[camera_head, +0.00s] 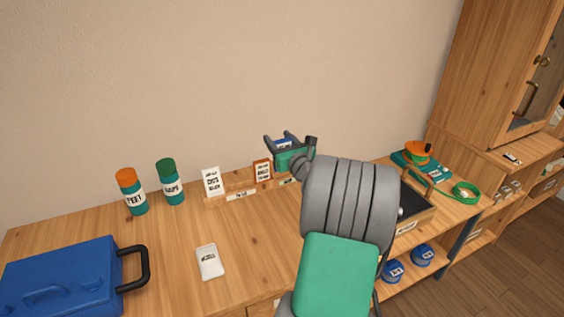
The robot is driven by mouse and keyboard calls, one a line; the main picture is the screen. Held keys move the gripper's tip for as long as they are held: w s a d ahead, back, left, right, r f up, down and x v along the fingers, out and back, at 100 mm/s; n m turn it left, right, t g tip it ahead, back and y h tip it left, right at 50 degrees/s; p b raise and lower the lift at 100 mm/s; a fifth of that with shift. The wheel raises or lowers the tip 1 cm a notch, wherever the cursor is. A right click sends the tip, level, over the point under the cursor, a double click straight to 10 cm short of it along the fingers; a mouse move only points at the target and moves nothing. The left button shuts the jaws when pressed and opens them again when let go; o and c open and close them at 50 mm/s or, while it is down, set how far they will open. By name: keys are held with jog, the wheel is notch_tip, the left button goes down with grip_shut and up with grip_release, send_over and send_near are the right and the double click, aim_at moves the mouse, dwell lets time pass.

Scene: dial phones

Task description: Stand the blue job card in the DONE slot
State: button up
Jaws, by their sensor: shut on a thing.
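The blue job card (283,145) shows as a small blue-and-white patch between the fingers of my gripper (281,140). My gripper is shut on it, at the right part of the wooden card rack (240,194) along the wall. The DONE slot label (288,181) seems to be the small one just below my gripper; its text is too small to read. I cannot tell whether the card is in the slot or above it. A white card (212,182) and an orange-brown card (262,170) stand in the rack to the left.
Two bottles, one orange-capped (131,192) and one green-capped (170,182), stand left of the rack. A blue toolbox (62,281) and a white phone-like object (209,262) lie nearer. A dark tray (407,214) is partly behind my arm. The middle left tabletop is clear.

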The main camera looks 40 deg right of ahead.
jog(key=w+d+f+b, duration=0.1)
jog(key=w+d+f, duration=0.4)
jog(key=f, duration=0.5)
jog(key=shift+w+d+f, duration=0.15)
jog(key=shift+w+d, duration=0.2)
jog(key=shift+w, duration=0.05)
jog(key=shift+f, duration=0.2)
jog(key=o, duration=1.1)
jog(key=shift+c, duration=0.2)
